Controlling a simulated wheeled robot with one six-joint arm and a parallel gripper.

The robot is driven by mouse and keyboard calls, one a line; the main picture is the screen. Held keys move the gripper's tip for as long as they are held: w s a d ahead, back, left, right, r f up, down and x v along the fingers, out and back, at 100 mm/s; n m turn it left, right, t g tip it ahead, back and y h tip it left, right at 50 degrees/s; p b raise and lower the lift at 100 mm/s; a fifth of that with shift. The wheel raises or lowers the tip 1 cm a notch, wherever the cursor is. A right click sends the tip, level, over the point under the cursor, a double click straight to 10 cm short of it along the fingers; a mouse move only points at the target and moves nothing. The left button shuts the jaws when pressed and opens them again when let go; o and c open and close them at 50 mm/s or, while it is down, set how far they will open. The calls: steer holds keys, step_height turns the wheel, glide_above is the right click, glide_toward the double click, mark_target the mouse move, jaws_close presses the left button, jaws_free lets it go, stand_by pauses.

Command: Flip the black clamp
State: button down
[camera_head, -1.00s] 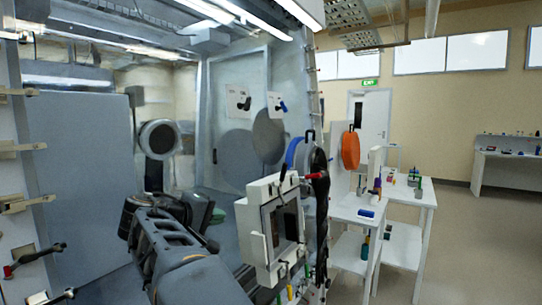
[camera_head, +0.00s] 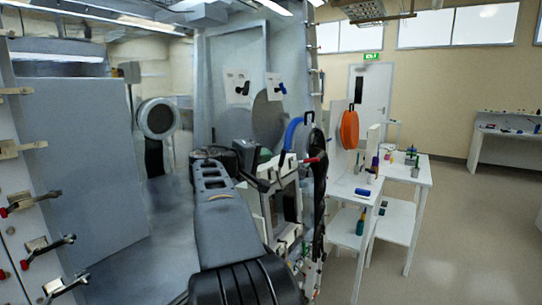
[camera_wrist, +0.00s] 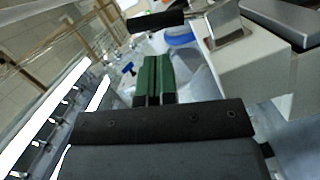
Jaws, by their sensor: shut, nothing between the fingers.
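A black bar-shaped handle (camera_wrist: 155,20), which looks like the black clamp's, shows at the top of the wrist view, beside a metal plate on a pale block (camera_wrist: 228,35). My gripper's green fingers (camera_wrist: 155,80) are together and empty, pointing toward the handle with a gap visible in the picture. I cannot tell the depth of that gap. In the head view my gripper (camera_head: 264,180) is at the top of the white framed port (camera_head: 288,205), and my arm hides part of it. The clamp cannot be picked out clearly in the head view.
A red-tipped black lever (camera_head: 313,160) sits right of the port. Red-tipped clamps (camera_head: 62,243) line the left frame. White tables (camera_head: 365,190) stand right, with open floor beyond.

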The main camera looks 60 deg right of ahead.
mark_target(281, 162)
steer(key=shift+s+d+f, duration=0.1)
steer(key=shift+s+d, duration=0.2)
steer(key=shift+s, duration=0.2)
steer(key=shift+s+d+f, duration=0.1)
steer(key=shift+s+d, duration=0.15)
steer(key=shift+s, duration=0.25)
steer(key=shift+s+f+b, duration=0.1)
steer(key=shift+f+b, duration=0.05)
steer(key=shift+b, duration=0.2)
steer(key=shift+s+m+b, duration=0.4)
steer(key=shift+m+b, duration=0.6)
steer(key=shift+b, duration=0.2)
steer(key=s+m+b, duration=0.1)
steer(key=m+b, duration=0.1)
steer(key=b, duration=0.1)
steer(key=s+m+t+b, duration=0.1)
steer(key=b, duration=0.2)
steer(key=shift+f+m+y, duration=0.4)
steer(key=shift+s+f+m+t+b, duration=0.3)
steer(key=shift+s+m+b, duration=0.15)
steer(key=shift+m+b, duration=0.65)
steer(key=shift+s+f+m+t+b, duration=0.3)
steer(key=shift+s+m+b, duration=0.15)
steer(key=shift+m+b, duration=0.65)
steer(key=shift+s+b, duration=0.15)
steer(key=shift+b, duration=0.4)
steer(key=shift+r, duration=0.1)
